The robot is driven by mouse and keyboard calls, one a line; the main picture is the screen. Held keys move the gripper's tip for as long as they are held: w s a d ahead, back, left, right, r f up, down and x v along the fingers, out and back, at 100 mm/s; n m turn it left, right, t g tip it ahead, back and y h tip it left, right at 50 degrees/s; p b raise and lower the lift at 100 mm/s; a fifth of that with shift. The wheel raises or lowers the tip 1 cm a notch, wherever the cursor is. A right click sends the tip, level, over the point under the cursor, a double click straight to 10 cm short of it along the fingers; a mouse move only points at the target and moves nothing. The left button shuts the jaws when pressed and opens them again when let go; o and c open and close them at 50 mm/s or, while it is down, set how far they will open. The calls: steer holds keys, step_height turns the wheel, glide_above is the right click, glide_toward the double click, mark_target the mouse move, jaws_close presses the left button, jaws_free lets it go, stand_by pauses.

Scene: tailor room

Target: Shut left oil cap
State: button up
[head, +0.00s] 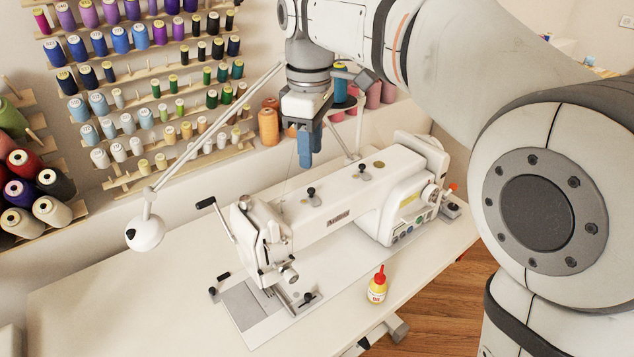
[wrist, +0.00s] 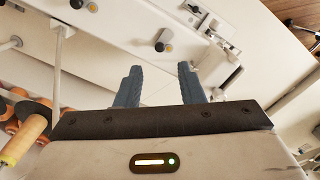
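The white sewing machine (head: 340,203) stands on the table with two small black-topped oil caps on its top. The left oil cap (head: 311,191) and the right oil cap (head: 361,169) both seem to stand up; their lids are too small to read clearly. The wrist view shows a black cap (wrist: 164,40) with a yellow spot beside it, beyond my fingertips, and another at the top edge. My gripper (head: 306,150) points down above and behind the machine's top, near the left cap but apart from it. In the wrist view its blue fingers (wrist: 160,80) are spread and empty.
A lamp (head: 145,232) on a thin arm is at left. A thread stand with spools is behind my gripper. Spool racks (head: 150,120) line the wall.

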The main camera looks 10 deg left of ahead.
mark_target(311, 189)
step_height(311, 189, down, 7)
steer(key=shift+f+b, duration=0.2)
steer(key=shift+b, duration=0.55)
steer(key=shift+c, duration=0.5)
